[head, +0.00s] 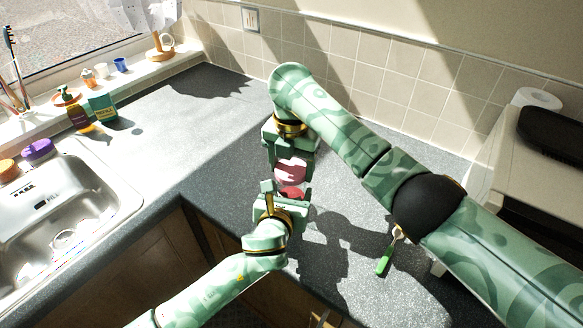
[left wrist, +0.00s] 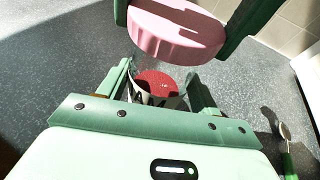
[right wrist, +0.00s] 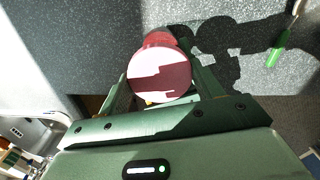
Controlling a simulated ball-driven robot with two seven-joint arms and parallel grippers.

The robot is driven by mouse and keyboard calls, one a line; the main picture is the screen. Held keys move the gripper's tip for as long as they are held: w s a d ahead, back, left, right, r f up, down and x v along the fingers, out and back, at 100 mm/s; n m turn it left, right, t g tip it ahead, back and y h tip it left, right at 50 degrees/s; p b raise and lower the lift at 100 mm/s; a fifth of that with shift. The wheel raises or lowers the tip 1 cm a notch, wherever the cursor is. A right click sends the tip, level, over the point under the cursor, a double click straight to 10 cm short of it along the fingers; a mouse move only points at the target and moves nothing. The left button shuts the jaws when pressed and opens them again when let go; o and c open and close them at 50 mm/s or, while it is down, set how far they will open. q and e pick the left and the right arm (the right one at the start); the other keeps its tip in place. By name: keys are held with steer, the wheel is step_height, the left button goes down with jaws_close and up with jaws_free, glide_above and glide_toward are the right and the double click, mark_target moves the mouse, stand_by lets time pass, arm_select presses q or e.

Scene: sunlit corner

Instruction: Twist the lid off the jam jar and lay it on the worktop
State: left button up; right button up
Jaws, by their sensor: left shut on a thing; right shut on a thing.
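The jam jar (head: 291,192) stands near the front edge of the worktop, with red jam showing at its open top (left wrist: 158,82) in the left wrist view. My left gripper (head: 287,198) is shut on the jar, a finger on each side. The pink lid (head: 291,170) is off the jar and above it, with a gap between them in the left wrist view (left wrist: 176,30). My right gripper (head: 292,160) is shut on the lid. In the right wrist view the lid (right wrist: 158,76) covers part of the jar (right wrist: 160,40).
The grey worktop (head: 225,125) is clear to the left and behind. A green-handled utensil (head: 385,262) lies to the right. A large beige appliance (head: 490,140) stands at the right. The sink (head: 65,205), a pump bottle (head: 78,117) and a green box (head: 103,107) are at the left.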

mark_target(291, 169)
steer(key=shift+r, duration=2.05)
arm_select(q)
steer(key=o, duration=2)
steer(key=shift+c, duration=0.2)
steer(key=shift+s, duration=0.1)
